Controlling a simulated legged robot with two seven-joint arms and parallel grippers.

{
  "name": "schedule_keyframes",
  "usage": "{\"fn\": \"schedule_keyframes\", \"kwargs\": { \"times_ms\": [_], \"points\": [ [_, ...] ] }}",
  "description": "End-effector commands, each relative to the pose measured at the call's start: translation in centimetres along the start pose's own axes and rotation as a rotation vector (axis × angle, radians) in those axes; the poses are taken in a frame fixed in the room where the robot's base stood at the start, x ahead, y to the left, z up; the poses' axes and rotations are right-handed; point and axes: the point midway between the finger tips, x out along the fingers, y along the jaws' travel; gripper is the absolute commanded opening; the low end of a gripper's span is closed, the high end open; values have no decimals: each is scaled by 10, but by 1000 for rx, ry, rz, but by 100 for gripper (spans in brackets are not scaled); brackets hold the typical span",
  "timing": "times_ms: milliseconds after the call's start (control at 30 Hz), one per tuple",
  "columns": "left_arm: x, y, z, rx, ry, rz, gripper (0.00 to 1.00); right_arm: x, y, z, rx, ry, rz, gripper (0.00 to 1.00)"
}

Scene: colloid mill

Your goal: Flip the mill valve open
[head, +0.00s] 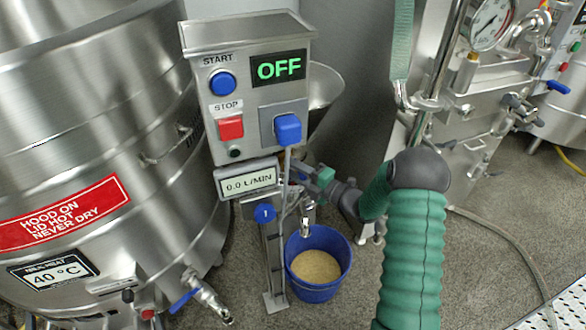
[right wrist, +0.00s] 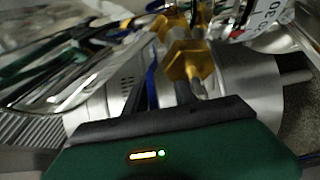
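The mill's control box (head: 245,90) stands in the middle of the head view, with its display (head: 278,68) reading OFF and its flow readout (head: 248,182) at 0.0 L/MIN. A blue round knob (head: 264,213) sits below the readout, and a metal spout (head: 306,228) hangs over the bucket. My right gripper (head: 308,178) is beside the pipework just right of the readout, partly hidden. In the right wrist view its dark fingers (right wrist: 168,92) look apart, with a blue strip (right wrist: 151,82) and a brass fitting (right wrist: 187,62) close by. Contact cannot be told. My left gripper is out of view.
A blue bucket (head: 318,290) holding tan material stands under the spout. A large steel vessel (head: 90,130) fills the left, with a blue-handled outlet (head: 185,300). Steel equipment with a gauge (head: 490,22) stands at the right.

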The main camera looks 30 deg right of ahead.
Motion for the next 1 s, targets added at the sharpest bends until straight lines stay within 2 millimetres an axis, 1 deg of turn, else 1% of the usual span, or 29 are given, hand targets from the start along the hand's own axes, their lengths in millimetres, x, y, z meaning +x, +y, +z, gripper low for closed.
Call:
{"fn": "schedule_keyframes", "kwargs": {
  "times_ms": [267,367,467,533,667,800,900,1000],
  "points": [
    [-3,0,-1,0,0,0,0,1,7,0,-4,0,7,31],
    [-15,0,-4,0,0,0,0,0,22,1,-5,-1,7,31],
    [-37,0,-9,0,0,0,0,0,48,0,-4,0,5,31],
    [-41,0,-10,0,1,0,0,-13,45,-15,4,1,2,31],
    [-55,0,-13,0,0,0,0,-38,50,-46,3,1,7,31],
    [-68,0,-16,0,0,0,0,-65,52,-80,2,1,5,31],
    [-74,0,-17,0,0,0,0,-81,52,-98,1,-1,4,31],
    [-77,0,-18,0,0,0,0,-92,50,-112,2,-1,4,31]
  ]
}}
